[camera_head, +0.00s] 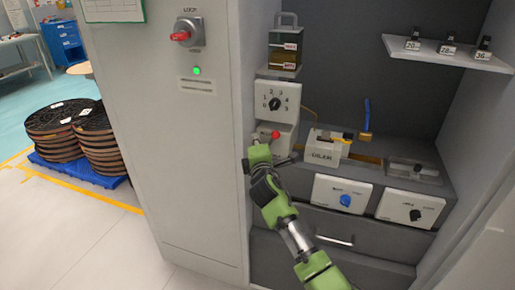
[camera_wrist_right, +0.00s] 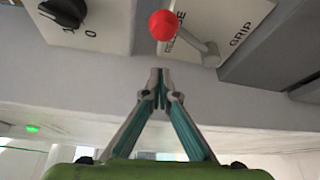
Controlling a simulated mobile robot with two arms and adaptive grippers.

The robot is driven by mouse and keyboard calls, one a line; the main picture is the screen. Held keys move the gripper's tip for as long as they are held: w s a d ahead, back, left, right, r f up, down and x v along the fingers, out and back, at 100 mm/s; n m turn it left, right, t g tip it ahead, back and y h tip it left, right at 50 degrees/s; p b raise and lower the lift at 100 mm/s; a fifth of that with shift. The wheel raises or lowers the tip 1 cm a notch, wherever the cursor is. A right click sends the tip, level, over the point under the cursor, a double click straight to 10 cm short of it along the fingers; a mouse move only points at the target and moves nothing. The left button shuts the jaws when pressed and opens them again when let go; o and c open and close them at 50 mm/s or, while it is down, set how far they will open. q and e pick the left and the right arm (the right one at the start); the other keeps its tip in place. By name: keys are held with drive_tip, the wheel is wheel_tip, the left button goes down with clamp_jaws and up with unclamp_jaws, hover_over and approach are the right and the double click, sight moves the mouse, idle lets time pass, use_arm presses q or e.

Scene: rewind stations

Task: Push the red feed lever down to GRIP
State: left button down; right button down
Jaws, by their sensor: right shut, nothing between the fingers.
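The feed lever is a grey arm with a red ball knob (camera_head: 276,134) on a light unit below the numbered dial. In the right wrist view the red knob (camera_wrist_right: 164,25) sits beside partly hidden lettering ending in "SE". The lever arm runs from it to a pivot, and the word GRIP (camera_wrist_right: 240,33) is printed to the right, away from the knob. My right gripper (camera_wrist_right: 158,72) is shut and empty, its tips a little short of the knob and apart from it in the picture. In the head view my right gripper (camera_head: 259,150) is just below and left of the knob. My left gripper is not in view.
A numbered dial box (camera_head: 277,102) is above the lever. A unit marked CLEAN (camera_head: 321,147) stands to its right. Panels with a blue knob (camera_head: 345,200) and a black knob (camera_head: 415,215) are below. The cabinet wall (camera_head: 200,140) borders the left side.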

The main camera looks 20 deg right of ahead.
drive_tip(key=d, duration=0.1)
drive_tip(key=d+p, duration=0.1)
drive_tip(key=s+d+p, duration=0.1)
drive_tip(key=shift+s+d+r, duration=0.1)
drive_tip(key=shift+d+r, duration=0.15)
drive_tip(key=shift+d, duration=0.05)
drive_tip(key=shift+s, duration=0.15)
